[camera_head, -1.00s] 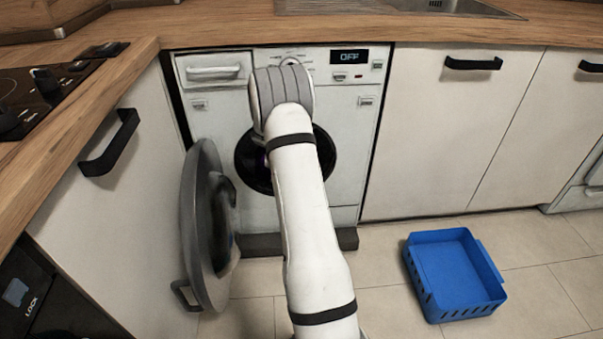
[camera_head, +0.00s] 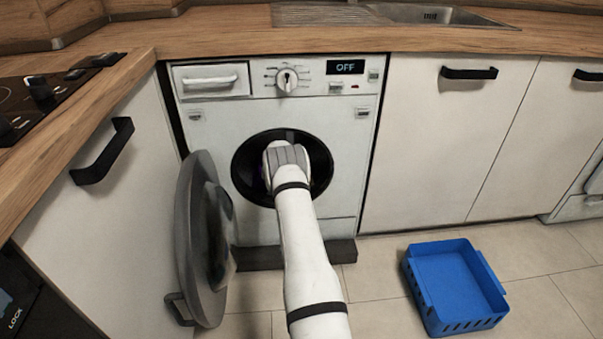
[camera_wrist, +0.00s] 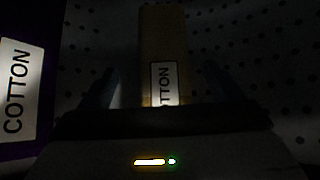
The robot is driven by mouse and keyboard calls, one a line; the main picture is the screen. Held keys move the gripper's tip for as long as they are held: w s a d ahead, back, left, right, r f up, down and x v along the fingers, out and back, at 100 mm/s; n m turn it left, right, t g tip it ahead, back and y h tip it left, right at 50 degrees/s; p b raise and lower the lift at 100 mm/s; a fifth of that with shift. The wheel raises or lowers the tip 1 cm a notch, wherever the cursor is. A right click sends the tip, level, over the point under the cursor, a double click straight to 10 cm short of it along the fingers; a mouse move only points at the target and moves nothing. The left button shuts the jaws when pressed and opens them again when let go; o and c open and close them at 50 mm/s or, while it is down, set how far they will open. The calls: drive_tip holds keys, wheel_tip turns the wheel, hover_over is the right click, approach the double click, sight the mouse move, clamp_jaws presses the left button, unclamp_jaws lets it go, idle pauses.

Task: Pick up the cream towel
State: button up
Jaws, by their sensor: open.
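The cream towel (camera_wrist: 163,32) shows in the wrist view as a dim tan strip inside the dark, perforated drum. It has a white label with dark lettering. My gripper (camera_wrist: 158,80) is open, with one dark finger on each side of the towel's near part. I cannot tell whether the fingers touch it. In the head view my arm reaches into the round opening of the washing machine (camera_head: 212,133), and the gripper is hidden inside. The towel is not visible in the head view.
A dark purple item (camera_wrist: 45,38) with a white COTTON label lies left of the towel in the drum. The machine's round door (camera_head: 187,240) stands open at the left. A blue basket (camera_head: 455,285) sits on the floor at the right.

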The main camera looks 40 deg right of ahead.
drive_tip(key=x, duration=0.1)
drive_tip(key=b+x, duration=0.2)
drive_tip(key=shift+s+d+f, duration=0.1)
drive_tip(key=shift+d+f, duration=0.2)
drive_tip(key=shift+f, duration=0.1)
drive_tip(key=shift+w+d+f, duration=0.25)
drive_tip(key=shift+w+d, duration=0.05)
drive_tip(key=shift+d, duration=0.15)
drive_tip(key=shift+c, duration=0.4)
drive_tip(key=c, duration=1.1)
drive_tip(key=shift+r, duration=0.2)
